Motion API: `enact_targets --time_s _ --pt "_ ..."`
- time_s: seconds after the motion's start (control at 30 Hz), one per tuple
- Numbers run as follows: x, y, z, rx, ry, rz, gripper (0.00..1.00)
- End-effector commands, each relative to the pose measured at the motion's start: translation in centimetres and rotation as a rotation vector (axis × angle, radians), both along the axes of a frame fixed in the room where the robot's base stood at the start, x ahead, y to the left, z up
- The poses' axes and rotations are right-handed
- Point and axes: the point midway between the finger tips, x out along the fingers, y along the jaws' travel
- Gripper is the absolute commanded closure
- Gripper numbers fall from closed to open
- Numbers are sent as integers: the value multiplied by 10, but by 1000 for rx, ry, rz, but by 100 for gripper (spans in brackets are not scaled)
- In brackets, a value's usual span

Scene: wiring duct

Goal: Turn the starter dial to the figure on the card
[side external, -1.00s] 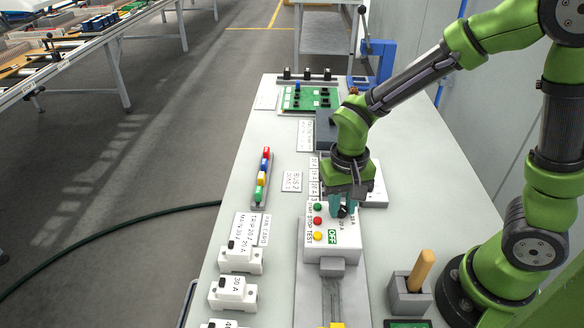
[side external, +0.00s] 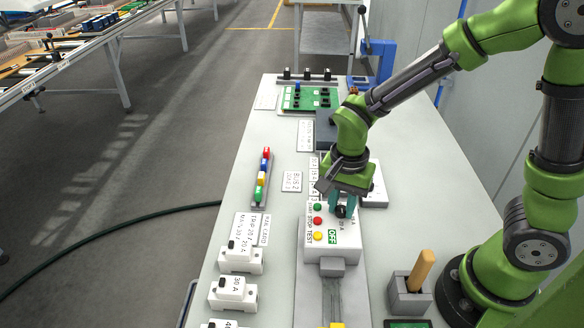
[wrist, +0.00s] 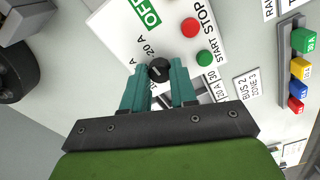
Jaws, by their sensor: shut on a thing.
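The white starter box (side external: 345,257) stands on the bench. It carries green, red and yellow buttons and a green OFF label. Its small black dial (side external: 340,212) is on the top face beside the buttons, and it also shows in the wrist view (wrist: 158,69) with a light pointer mark. My gripper (side external: 342,207) is shut on the dial from above, with one teal finger on each side; the fingers show in the wrist view (wrist: 158,78) too. Ampere figures are printed around the dial, partly hidden. The white run card (side external: 250,228) lies left of the box, with trip and main lines that include 20 A.
White breaker blocks (side external: 240,257) stand in a row at the front left. A rack of coloured pieces (side external: 262,178) and a green board (side external: 310,98) lie farther back. A holder with a wooden handle (side external: 408,297) stands right of the box.

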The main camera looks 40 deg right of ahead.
Motion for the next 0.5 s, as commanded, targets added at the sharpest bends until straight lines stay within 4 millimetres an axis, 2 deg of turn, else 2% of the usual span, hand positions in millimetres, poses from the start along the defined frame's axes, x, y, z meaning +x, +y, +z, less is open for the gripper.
enact_targets --time_s 0.47,0.5 --pt "0 0 1 0 -1 -14 100" --pt "0 0 1 0 -1 -14 68"
